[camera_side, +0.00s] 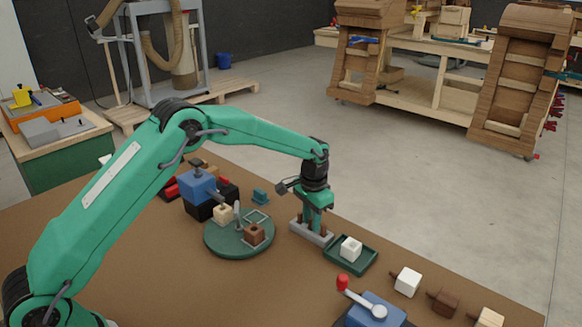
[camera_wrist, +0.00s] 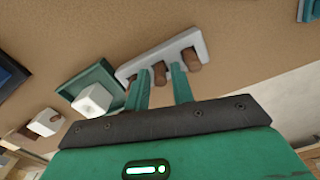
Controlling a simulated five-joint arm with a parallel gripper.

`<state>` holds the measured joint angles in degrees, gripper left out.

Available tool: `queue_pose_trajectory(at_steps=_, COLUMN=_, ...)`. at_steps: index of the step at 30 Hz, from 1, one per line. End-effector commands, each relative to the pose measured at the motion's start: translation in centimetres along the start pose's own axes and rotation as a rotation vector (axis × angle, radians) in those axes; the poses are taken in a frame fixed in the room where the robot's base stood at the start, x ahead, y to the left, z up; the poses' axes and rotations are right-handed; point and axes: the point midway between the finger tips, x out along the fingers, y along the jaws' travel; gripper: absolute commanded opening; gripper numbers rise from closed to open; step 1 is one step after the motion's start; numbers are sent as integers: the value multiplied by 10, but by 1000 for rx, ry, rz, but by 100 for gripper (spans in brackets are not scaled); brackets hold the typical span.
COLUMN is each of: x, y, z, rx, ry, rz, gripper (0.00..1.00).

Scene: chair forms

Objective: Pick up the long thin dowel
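Brown dowels stand in a light grey rack (camera_side: 312,235), directly below my gripper (camera_side: 314,214) in the side view. The wrist view shows the same rack (camera_wrist: 197,42) with three dowels. A middle dowel (camera_wrist: 158,75) lies between my two green fingers, with gaps visible on both sides. A right dowel (camera_wrist: 191,61) looks thicker and is outside the right finger. A left dowel is mostly hidden behind the left finger. My gripper (camera_wrist: 159,82) is open. How far the fingers reach down beside the middle dowel, and the dowels' lengths, I cannot tell.
A green tray (camera_side: 337,258) with a white block (camera_side: 351,248) sits just right of the rack. A round green plate (camera_side: 220,243) with fittings is to the left. A blue clamp (camera_side: 371,312) with a red-tipped lever and several pegged blocks (camera_side: 408,281) stand at the front right.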

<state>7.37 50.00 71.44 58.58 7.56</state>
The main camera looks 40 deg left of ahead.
Motion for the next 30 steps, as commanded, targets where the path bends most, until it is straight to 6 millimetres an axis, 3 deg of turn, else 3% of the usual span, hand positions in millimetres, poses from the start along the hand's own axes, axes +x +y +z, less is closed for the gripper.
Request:
queue_pose_trajectory(at_steps=3, x=0, y=0, z=0, rx=0, ry=0, rz=0, gripper=24)
queue_pose_trajectory(at_steps=7, x=0, y=0, z=0, rx=0, ry=1, rz=0, gripper=0)
queue_pose_trajectory(at_steps=20, x=-3, y=0, z=0, rx=0, ry=2, rz=0, gripper=0)
queue_pose_trajectory(at_steps=30, x=-37, y=0, z=-1, rx=0, ry=5, rz=-1, gripper=0)
